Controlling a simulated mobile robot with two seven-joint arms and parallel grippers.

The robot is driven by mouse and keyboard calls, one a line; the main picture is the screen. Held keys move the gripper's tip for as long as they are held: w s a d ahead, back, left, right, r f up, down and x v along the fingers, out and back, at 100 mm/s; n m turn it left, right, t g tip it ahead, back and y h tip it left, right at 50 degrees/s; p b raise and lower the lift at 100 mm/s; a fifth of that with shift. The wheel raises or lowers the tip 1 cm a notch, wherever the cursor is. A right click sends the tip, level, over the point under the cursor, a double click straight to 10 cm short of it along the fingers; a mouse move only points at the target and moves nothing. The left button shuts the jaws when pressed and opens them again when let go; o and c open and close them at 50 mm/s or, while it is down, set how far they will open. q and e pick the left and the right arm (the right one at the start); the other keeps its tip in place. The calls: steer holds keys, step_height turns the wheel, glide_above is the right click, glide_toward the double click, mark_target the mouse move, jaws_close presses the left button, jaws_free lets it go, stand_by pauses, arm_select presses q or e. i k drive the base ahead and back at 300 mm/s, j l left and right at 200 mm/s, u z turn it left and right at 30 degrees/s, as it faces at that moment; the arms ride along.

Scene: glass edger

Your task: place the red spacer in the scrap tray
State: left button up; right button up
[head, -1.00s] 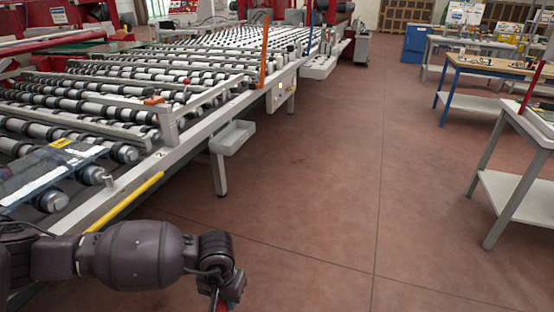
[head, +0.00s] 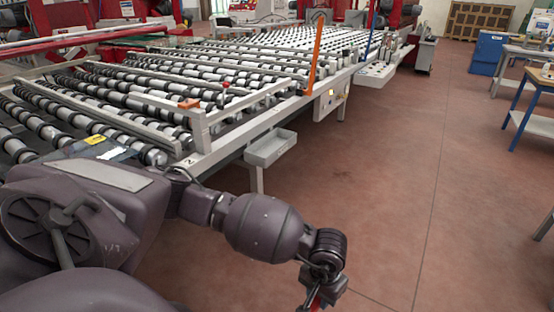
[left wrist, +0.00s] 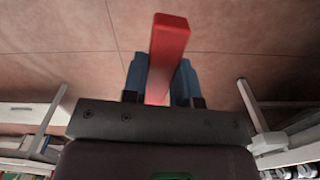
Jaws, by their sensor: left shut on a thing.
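The red spacer (left wrist: 168,48) is a long red bar held between the blue fingers of my left gripper (left wrist: 161,82) in the left wrist view. It sticks out beyond the fingertips. In the head view my left gripper (head: 318,293) is at the bottom edge, cut off, with a bit of red showing. A small grey open tray (head: 271,148), which looks like the scrap tray, is fixed to the side of the roller table. It is above and left of my gripper in the picture, clearly apart from it. My right gripper is not in view.
The roller table (head: 213,157) fills the left and back, with an orange upright bar (head: 316,52) at its edge. A glass sheet with a yellow label (head: 95,140) lies on its near rollers. Open brown floor (head: 400,180) is at the right, with workbenches (head: 530,105) beyond.

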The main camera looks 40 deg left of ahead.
mark_target(272, 146)
steer(key=i+j, duration=0.25)
steer(key=i, duration=0.15)
steer(key=i+j, duration=0.2)
steer(key=i, duration=0.25)
steer(key=i+j, duration=0.1)
steer(key=i, duration=0.95)
steer(key=i+j, duration=0.15)
steer(key=i, duration=0.9)
steer(key=i+u, duration=0.25)
steer(key=i+l+u, duration=0.25)
steer(key=i, duration=0.25)
steer(key=u, duration=1.2)
